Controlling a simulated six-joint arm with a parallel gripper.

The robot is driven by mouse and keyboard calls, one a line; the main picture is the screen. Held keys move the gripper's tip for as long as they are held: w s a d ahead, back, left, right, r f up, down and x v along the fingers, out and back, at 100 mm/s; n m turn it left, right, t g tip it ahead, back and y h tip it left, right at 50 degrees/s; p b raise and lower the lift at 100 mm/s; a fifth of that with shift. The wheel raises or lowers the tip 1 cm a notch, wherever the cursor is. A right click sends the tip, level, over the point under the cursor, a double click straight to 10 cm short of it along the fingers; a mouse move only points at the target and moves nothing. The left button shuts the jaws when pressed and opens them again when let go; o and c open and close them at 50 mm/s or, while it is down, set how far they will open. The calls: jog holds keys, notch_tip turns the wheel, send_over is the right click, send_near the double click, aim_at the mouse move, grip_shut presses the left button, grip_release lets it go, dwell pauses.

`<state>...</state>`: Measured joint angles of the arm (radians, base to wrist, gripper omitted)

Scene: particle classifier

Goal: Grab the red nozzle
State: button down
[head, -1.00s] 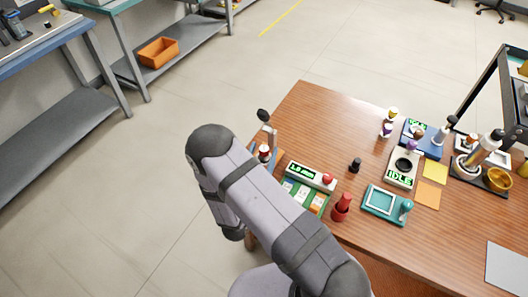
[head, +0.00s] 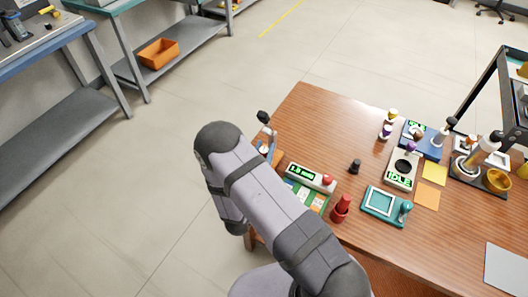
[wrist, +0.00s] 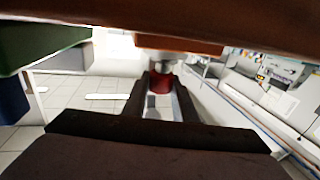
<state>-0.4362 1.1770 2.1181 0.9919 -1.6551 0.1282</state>
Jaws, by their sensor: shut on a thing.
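The red nozzle (wrist: 160,81) shows in the wrist view, just below a pale metallic round part. My gripper (wrist: 160,98) has its two dark fingers on either side of it, shut on it. Whether the nozzle touches the part above cannot be told. In the head view my gripper is hidden behind my grey arm.
A display box (head: 310,178) with a red button, a red bottle-like object (head: 341,207) and a teal tray (head: 382,202) stand nearby on the wooden table (head: 315,125). A small black piece (head: 354,166) stands between them. A brown surface (wrist: 210,28) spans the top of the wrist view.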

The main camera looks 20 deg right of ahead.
jog(key=shift+r, duration=0.15)
jog(key=shift+r+p, duration=0.7)
jog(key=shift+r, duration=0.1)
jog(key=v, duration=1.8)
jog(key=shift+f, duration=0.2)
jog(key=shift+s, duration=0.1)
